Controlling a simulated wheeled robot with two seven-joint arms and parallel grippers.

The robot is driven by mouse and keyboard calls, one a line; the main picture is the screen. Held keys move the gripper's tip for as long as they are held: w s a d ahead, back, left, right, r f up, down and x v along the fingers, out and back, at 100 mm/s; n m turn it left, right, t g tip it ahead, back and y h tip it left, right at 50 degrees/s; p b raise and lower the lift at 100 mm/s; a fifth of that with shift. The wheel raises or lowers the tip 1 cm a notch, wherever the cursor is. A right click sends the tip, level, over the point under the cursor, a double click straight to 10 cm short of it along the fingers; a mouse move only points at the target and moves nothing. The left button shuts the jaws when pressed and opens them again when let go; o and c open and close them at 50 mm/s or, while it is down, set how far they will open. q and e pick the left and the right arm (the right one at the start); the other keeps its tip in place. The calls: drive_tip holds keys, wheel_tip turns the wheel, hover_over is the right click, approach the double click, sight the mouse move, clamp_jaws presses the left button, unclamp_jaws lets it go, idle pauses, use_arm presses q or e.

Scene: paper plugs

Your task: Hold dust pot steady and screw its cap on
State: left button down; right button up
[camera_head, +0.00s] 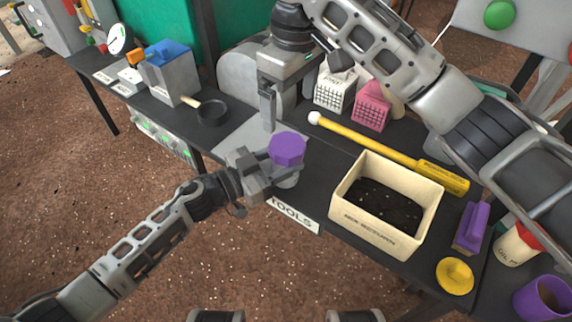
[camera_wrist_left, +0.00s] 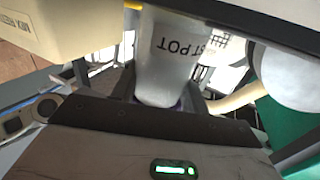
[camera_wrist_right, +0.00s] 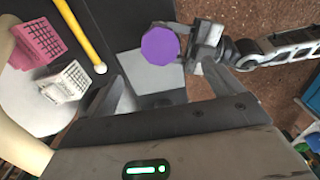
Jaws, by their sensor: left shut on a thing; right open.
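The dust pot (camera_wrist_left: 178,60) is a pale grey cylinder with dark lettering, of which "T POT" is readable in the left wrist view. My left gripper (camera_head: 270,172) is shut on it from the left, near the table's front edge. A purple many-sided cap (camera_head: 287,149) sits on top of the pot; whether it is screwed tight cannot be told. In the right wrist view the cap (camera_wrist_right: 160,46) lies beyond the fingers. My right gripper (camera_head: 268,108) points down, open and empty, just behind and left of the cap, apart from it.
A cream box of dark soil (camera_head: 346,218) stands right of the pot. A yellow tool (camera_head: 375,145), a pink holder (camera_head: 371,106) and a white holder (camera_head: 330,92) lie behind. A black pan (camera_head: 212,113) and a grey box (camera_head: 172,80) stand at the left.

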use_arm(q)
drive_tip(key=shift+f, duration=0.1)
use_arm(e)
drive_tip(key=shift+r, duration=0.75)
use_arm(q)
drive_tip(key=c, duration=0.7)
unclamp_jaws()
drive_tip(key=shift+o, duration=0.2)
drive_tip(key=p+v, duration=0.4)
drive_tip(key=v, duration=1.2)
use_arm(e)
wheel_tip(320, 180, up, 4)
drive_tip(key=shift+r, duration=0.15)
